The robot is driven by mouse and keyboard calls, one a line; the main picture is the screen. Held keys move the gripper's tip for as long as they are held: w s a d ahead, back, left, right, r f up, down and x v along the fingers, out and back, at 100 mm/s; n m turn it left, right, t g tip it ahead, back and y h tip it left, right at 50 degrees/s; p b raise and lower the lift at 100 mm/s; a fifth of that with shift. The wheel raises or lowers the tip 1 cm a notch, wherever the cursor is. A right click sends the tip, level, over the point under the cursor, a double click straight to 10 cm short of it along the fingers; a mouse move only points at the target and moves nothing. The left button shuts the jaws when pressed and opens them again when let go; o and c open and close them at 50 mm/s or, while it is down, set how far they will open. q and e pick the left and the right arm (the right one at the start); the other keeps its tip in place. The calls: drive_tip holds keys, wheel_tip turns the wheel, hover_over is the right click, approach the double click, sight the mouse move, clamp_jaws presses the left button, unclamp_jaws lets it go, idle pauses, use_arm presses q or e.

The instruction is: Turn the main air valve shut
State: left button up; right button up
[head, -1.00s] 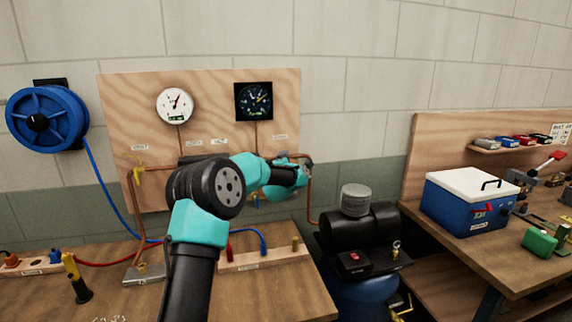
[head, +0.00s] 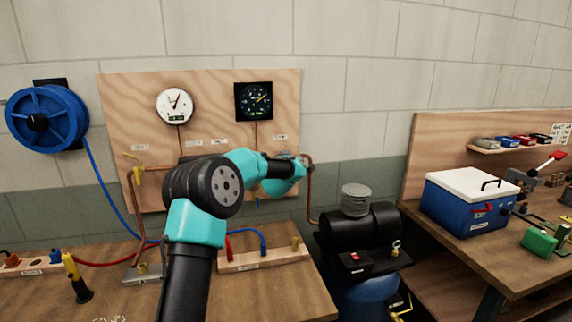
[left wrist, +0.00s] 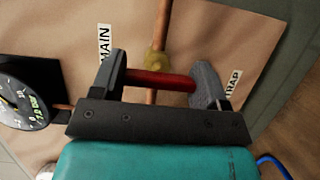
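The main air valve shows in the left wrist view as a brass body (left wrist: 156,62) on a copper pipe, with a red lever (left wrist: 160,83) beside the "MAIN" label (left wrist: 104,45). My left gripper (left wrist: 162,78) has its two dark fingers wide apart, one at each end of the red lever, which lies across the gap. I cannot tell whether both fingers touch it. In the head view my left gripper (head: 304,163) is at the right edge of the wooden panel (head: 120,95), and it and the wrist hide the valve. My right gripper is in no view.
A white gauge (head: 174,106) and a dark square gauge (head: 254,101) hang on the panel above my arm. A yellow valve (head: 135,165) is at the panel's left. A compressor (head: 360,230) stands right of the panel, near the copper pipe (head: 310,200).

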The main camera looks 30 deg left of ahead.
use_arm(q)
drive_tip(key=o, duration=0.5)
drive_tip(key=shift+c, duration=0.2)
drive_tip(key=v, duration=1.7)
drive_tip(key=shift+s, duration=0.2)
drive_tip(key=shift+d, duration=0.1)
